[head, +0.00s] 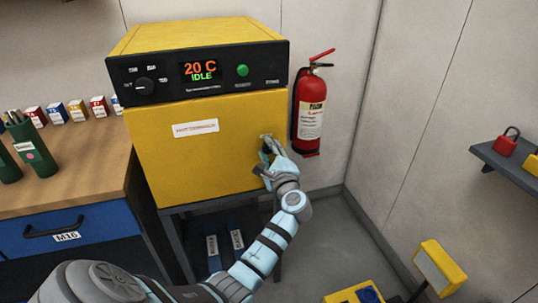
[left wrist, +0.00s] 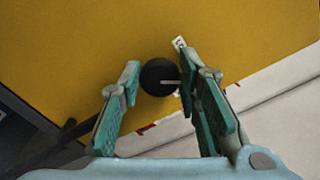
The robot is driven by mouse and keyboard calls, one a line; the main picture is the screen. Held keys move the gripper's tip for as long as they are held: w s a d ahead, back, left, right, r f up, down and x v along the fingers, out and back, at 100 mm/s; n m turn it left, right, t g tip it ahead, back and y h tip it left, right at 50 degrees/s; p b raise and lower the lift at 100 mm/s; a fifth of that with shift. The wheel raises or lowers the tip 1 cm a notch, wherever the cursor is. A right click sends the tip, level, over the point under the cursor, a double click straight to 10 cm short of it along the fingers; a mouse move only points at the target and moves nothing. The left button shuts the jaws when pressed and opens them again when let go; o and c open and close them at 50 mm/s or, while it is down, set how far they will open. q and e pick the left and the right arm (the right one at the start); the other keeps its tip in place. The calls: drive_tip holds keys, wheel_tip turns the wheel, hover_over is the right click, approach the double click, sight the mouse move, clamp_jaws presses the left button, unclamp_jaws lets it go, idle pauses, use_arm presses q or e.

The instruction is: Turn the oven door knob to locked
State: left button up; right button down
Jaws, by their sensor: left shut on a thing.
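The yellow oven (head: 205,150) stands on a dark stand, its yellow door facing me. The round black door knob (left wrist: 158,76) is in the middle of the left wrist view. A pale pointer line on it runs to the right in that view. Small white labels (left wrist: 179,43) sit on the door beside it, partly covered by a finger. My left gripper (head: 267,151) is at the right side of the door, shut on the knob, with one teal finger on each side. In the head view it mostly hides the knob. My right gripper is not in view.
A red fire extinguisher (head: 311,110) hangs on the wall just right of the oven. A wooden bench (head: 70,170) with green cups and small boxes is at left. A dark shelf (head: 508,166) with a red padlock is at right.

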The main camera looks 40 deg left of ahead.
use_arm(q)
drive_tip(key=n+b, duration=0.2)
drive_tip(key=n, duration=0.2)
drive_tip(key=shift+f, duration=0.2)
drive_tip(key=shift+n+b, duration=0.7)
drive_tip(key=shift+n, duration=0.6)
drive_tip(key=shift+r, duration=0.1)
drive_tip(key=o, duration=1.1)
